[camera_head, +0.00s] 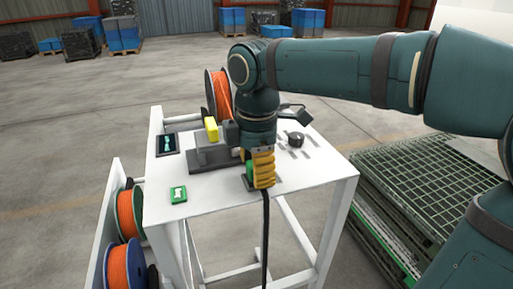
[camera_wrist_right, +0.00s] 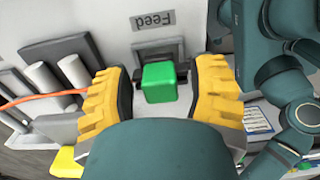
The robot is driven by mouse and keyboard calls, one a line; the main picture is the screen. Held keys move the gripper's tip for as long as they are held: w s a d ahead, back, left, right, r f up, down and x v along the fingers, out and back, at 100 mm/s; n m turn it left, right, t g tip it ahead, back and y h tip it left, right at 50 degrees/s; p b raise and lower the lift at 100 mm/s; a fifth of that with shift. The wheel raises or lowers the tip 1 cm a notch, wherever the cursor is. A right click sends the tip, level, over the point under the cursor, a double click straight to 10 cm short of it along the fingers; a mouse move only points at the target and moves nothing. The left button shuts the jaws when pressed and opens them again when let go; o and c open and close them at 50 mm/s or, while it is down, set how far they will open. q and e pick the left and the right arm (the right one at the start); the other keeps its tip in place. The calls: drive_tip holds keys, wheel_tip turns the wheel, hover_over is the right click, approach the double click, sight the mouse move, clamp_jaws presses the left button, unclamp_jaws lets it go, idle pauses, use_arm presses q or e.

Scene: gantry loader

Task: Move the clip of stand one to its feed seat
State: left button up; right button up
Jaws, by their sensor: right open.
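A green block, seemingly the clip (camera_wrist_right: 158,82), sits at a dark grey seat (camera_wrist_right: 153,51) beside the label reading Feed (camera_wrist_right: 153,20). In the head view the green block (camera_head: 250,170) shows at the left side of my right gripper (camera_head: 263,172), near the front of the white table. My right gripper, with yellow ribbed fingers, is open; in the wrist view its fingers (camera_wrist_right: 160,92) stand on either side of the block, with gaps to both. How deep the block sits is hidden. My left gripper is not in view.
A grey fixture (camera_head: 210,156) with a yellow block (camera_head: 211,128) stands left of the gripper on the white table (camera_head: 225,199). An orange spool (camera_head: 220,95) is behind it. A black knob (camera_head: 296,139) is to the right. A green pallet cage (camera_head: 420,190) stands right of the table.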

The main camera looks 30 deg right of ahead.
wheel_tip(320, 180, up, 12)
drive_tip(key=shift+f, duration=0.25)
idle(0.6)
